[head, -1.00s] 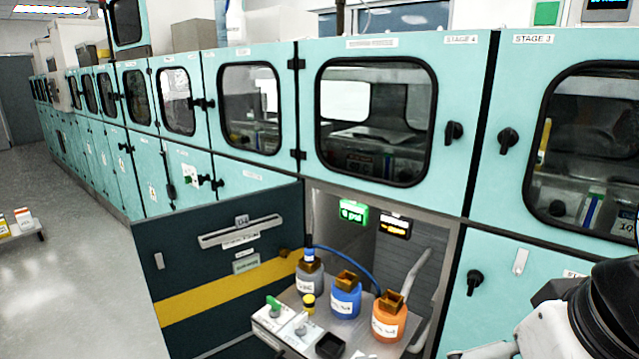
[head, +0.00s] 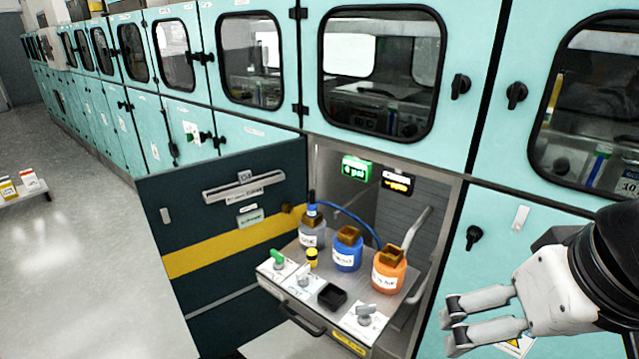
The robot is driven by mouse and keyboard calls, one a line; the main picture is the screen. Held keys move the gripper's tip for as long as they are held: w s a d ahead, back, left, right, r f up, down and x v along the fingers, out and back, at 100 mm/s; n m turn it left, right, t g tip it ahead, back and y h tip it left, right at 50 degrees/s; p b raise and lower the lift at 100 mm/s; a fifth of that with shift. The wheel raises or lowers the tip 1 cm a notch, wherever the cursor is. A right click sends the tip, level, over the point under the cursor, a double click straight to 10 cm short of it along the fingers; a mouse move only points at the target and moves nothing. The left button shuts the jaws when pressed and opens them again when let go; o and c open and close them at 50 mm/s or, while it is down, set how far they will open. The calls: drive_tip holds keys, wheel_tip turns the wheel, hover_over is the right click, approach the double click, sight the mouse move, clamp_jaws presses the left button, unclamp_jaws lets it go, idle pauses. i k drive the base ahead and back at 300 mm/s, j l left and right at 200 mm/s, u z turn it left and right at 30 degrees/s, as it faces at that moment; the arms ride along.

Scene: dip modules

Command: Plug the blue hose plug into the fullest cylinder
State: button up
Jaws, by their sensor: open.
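Three cylinders stand in a row on a pulled-out metal tray (head: 292,292): a grey one (head: 312,238), a blue one (head: 347,255) and an orange one (head: 388,272). The blue hose plug (head: 312,210) sits upright at the top of the grey cylinder. A blue hose (head: 352,219) arcs from it to the right behind the blue cylinder. The blue and orange cylinders have brown square tops. Fill levels cannot be told. My gripper (head: 447,330) is open and empty, to the right of the tray and nearer the camera, apart from the cylinders.
A green "psi" display (head: 355,169) and an amber display (head: 398,182) hang behind. An open dark door (head: 225,240) stands left.

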sight(349, 244)
drive_tip(key=i+u, duration=0.2)
drive_tip(key=i, duration=0.3)
drive_tip(key=i+l+u, duration=0.2)
drive_tip(key=i, duration=0.25)
drive_tip(key=i+l+u, duration=0.2)
drive_tip(key=i, duration=0.25)
